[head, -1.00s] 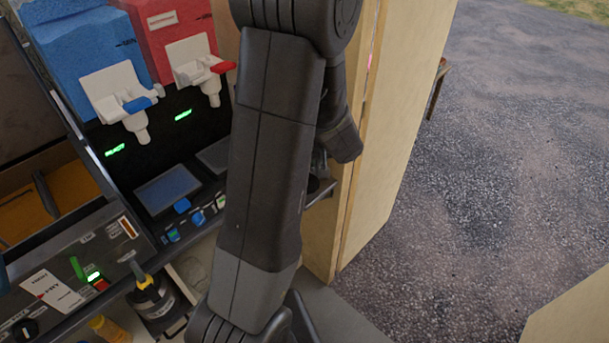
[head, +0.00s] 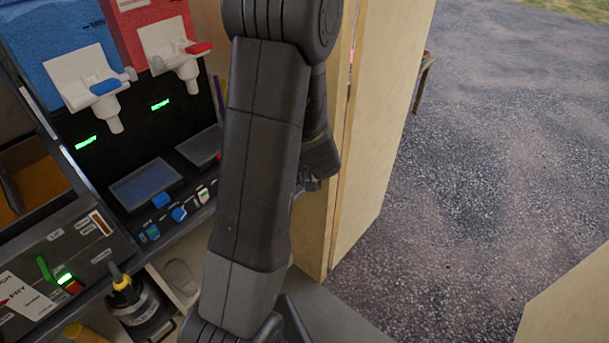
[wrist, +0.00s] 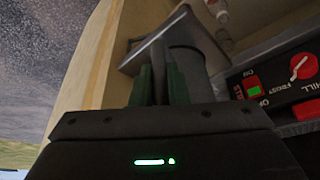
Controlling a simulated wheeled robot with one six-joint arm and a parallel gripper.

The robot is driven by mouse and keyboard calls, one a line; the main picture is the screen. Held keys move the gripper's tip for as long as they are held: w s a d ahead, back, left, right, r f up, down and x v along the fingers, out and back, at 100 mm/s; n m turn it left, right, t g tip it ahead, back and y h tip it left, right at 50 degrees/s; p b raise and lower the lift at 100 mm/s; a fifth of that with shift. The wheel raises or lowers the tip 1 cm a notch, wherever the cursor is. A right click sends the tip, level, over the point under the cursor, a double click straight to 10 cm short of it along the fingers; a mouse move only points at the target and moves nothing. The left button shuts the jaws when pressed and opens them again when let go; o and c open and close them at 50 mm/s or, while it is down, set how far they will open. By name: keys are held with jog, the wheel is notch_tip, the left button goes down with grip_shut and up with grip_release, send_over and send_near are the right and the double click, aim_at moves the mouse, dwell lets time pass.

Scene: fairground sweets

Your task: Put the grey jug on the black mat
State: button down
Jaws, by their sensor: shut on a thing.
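In the wrist view my gripper (wrist: 160,88) has its green-padded fingers shut on the grey jug (wrist: 188,62). The jug is a grey vessel with a flared, lighter edge, seen only in part behind the fingers. It is held close to a pale wooden panel. In the head view my dark arm covers most of the gripper, and the jug cannot be made out there. I cannot make out the black mat in either view.
A slush machine with blue (head: 55,35) and red (head: 145,30) tanks stands at left. A black bottle with a yellow top (head: 138,308) is below it. The wooden panel (head: 385,130) stands right of my arm. Open gravel (head: 480,170) lies beyond.

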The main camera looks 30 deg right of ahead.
jog(key=shift+f, duration=0.1)
jog(key=c, duration=1.4)
grip_release()
jog(key=p+v, duration=0.6)
jog(key=v, duration=0.6)
